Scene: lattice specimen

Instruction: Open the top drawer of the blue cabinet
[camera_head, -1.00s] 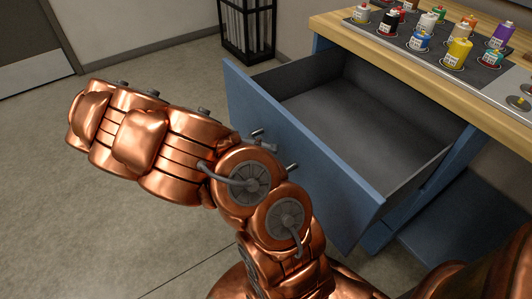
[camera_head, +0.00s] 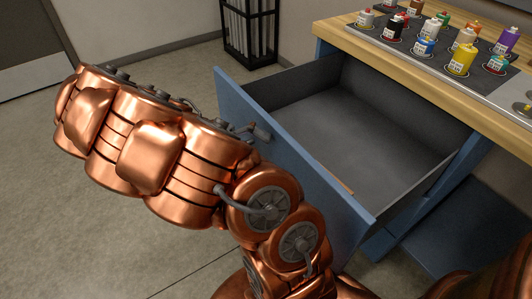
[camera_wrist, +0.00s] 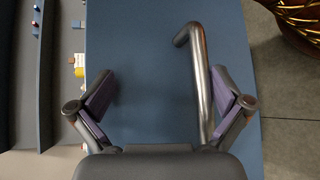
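The blue cabinet (camera_head: 463,165) stands at the right under a wooden worktop. Its top drawer (camera_head: 355,122) is pulled far out, with a grey interior and a blue front panel (camera_head: 240,105). In the wrist view the drawer's metal bar handle (camera_wrist: 202,85) stands on the blue front. My gripper (camera_wrist: 165,90) is open there, its two purple-padded fingers spread. The handle lies between them, close to the right finger, and I cannot tell whether they touch.
Several small paint bottles (camera_head: 461,60) stand on a tray on the wooden worktop (camera_head: 395,68). A black rack (camera_head: 250,30) stands by the back wall. A thin tan strip (camera_head: 335,180) shows inside the drawer front. The floor at left is clear.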

